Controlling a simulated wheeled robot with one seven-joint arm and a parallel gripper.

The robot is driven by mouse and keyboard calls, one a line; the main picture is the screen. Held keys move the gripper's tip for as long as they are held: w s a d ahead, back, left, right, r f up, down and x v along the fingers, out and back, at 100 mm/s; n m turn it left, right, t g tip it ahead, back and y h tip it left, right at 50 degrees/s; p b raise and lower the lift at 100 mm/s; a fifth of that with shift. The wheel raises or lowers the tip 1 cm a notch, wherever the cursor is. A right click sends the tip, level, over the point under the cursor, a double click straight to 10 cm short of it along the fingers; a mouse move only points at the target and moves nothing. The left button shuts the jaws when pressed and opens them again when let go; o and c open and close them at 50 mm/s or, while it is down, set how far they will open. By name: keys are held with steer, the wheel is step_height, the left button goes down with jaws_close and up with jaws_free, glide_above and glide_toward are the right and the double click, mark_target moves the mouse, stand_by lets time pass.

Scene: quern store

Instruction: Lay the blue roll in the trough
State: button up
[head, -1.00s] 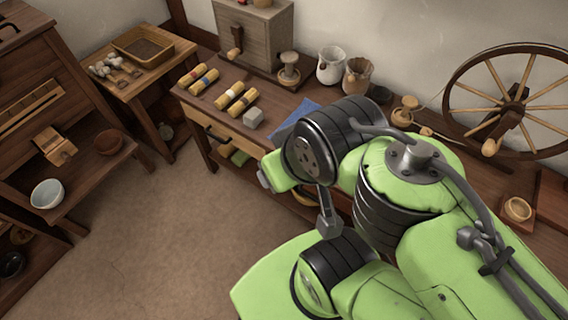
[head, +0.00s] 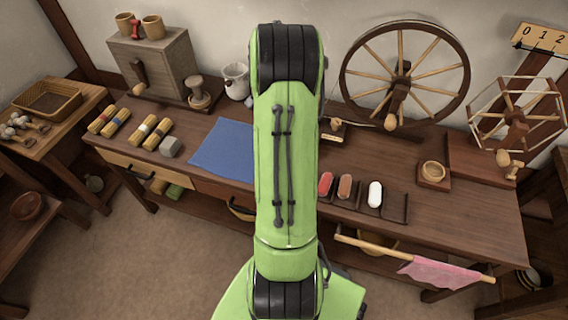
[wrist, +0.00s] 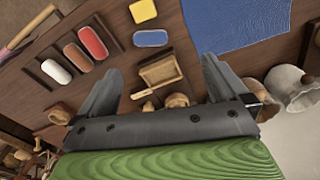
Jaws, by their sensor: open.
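The blue roll (wrist: 151,38) lies on the table in the wrist view, below a yellow piece and beside a wooden-backed carder; my arm hides it in the head view. The dark trough (head: 396,207) is on the table right of my arm, with red, brown and white rolls in its compartments and an empty one at the right end. In the wrist view the trough's filled part is at upper left, with the white roll (wrist: 57,71). My gripper (wrist: 160,78) is open and empty above the table, its fingers apart; it is hidden in the head view.
A blue cloth (head: 222,150) lies left of my arm, beside a grey block (head: 170,147) and several banded yellow rolls. A spinning wheel (head: 404,78) stands at the back. A yellow piece (wrist: 143,11) and a carder (wrist: 160,71) lie near the blue roll. A pitcher (wrist: 289,86) is at right.

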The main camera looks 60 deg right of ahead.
steer(key=shift+m, duration=0.8)
steer(key=s+d+f+b, duration=0.1)
steer(key=f, duration=0.3)
steer(key=f+b, duration=0.1)
steer(key=f, duration=0.3)
steer(key=s+d+f+b, duration=0.1)
steer(key=f, duration=0.4)
steer(key=shift+s+d+f, duration=0.1)
steer(key=shift+s+d, duration=0.2)
steer(key=shift+s, duration=0.05)
step_height(320, 180, down, 6)
steer(key=b, duration=0.2)
steer(key=shift+f+b, duration=0.1)
steer(key=shift+b, duration=0.2)
steer(key=shift+c, duration=0.3)
steer(key=c, duration=0.8)
